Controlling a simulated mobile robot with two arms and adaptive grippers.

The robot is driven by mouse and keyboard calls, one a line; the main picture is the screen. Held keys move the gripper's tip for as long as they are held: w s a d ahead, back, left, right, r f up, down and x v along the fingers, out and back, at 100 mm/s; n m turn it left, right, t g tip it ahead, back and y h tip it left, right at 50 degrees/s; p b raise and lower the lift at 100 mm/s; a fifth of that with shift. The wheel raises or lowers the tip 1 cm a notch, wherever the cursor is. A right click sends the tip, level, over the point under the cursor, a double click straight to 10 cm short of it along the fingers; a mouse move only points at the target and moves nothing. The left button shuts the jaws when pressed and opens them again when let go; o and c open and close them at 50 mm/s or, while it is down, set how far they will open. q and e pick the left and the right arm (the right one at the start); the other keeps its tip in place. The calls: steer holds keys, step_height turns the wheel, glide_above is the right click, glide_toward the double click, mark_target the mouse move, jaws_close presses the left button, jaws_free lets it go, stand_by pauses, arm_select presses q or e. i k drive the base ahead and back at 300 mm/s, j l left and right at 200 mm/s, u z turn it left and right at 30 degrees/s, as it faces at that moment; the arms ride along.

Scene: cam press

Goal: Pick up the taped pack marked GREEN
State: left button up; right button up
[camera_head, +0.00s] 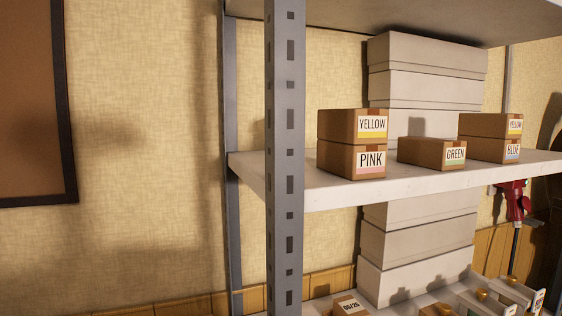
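The pack marked GREEN (424,152) is a small brown cardboard box with a white label and a green strip. It lies alone on the white middle shelf (400,190), with nothing on top. To its left, the YELLOW pack (340,124) sits on the PINK pack (340,158). To its right, another YELLOW pack (483,124) sits on the BLUE pack (483,148). Neither of my grippers is in the head view.
A grey slotted upright (285,230) stands at the shelf's left front. Tall stacked pale boxes (425,50) stand behind the packs. An upper shelf (340,14) hangs above. Small cartons (350,306) sit on the lower shelf. A red device (515,203) is at right.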

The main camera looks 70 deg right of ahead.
mark_target(440, 155)
steer(key=z, duration=3.1)
steer(key=i+l+u, duration=0.15)
steer(key=l, duration=0.4)
steer(key=i+l+u, duration=0.15)
steer(key=l, duration=0.45)
steer(key=k+j, duration=0.05)
